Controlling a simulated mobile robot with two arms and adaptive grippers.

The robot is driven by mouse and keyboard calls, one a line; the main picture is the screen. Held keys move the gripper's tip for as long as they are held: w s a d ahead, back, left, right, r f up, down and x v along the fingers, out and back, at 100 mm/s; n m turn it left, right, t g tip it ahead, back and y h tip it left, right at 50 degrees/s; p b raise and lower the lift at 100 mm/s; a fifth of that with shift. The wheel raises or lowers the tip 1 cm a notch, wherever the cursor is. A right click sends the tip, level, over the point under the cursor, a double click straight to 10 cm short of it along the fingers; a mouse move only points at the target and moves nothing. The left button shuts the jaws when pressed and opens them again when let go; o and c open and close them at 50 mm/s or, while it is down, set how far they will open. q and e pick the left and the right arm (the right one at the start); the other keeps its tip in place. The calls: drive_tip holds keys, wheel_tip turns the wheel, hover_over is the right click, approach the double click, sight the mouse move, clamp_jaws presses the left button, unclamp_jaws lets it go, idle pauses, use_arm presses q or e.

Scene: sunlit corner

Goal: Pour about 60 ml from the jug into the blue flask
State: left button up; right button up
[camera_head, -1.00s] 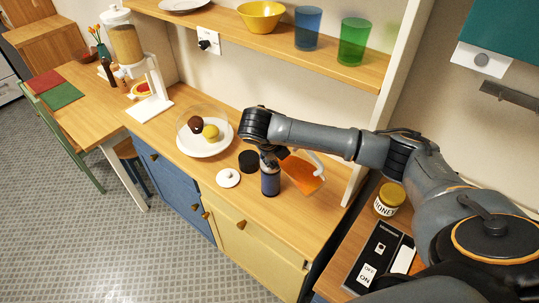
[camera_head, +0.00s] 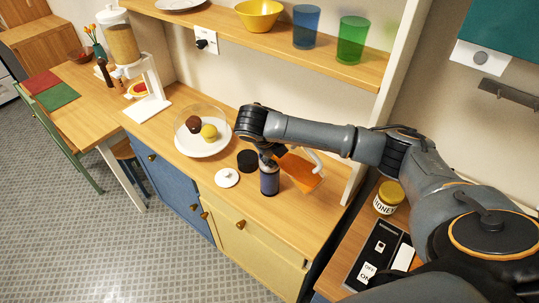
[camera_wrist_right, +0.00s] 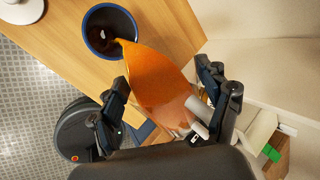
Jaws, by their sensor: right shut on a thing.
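The jug (camera_head: 300,172) holds orange liquid and is steeply tilted, with its pale handle on the far side from the flask. My right gripper (camera_head: 268,153) is shut on it above the counter. In the right wrist view, the jug (camera_wrist_right: 155,72) lies between the fingers (camera_wrist_right: 165,98), its spout over the near rim of the blue flask. The blue flask (camera_head: 269,182) stands upright and open on the counter; its round mouth (camera_wrist_right: 92,44) shows a dark inside with a small brownish patch. I cannot tell its liquid level. My left gripper is in neither view.
A plate (camera_head: 196,148) with two balls under a clear dome stands farther left. The shelf (camera_head: 330,62) runs above, and a honey jar (camera_head: 389,198) stands right.

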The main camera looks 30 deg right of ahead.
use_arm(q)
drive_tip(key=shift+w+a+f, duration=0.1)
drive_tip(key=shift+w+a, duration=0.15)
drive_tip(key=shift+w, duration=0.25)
use_arm(e)
drive_tip(key=shift+w+r+g, duration=0.15)
drive_tip(key=shift+r+g, duration=0.05)
drive_tip(key=shift+g, duration=0.1)
idle(0.9)
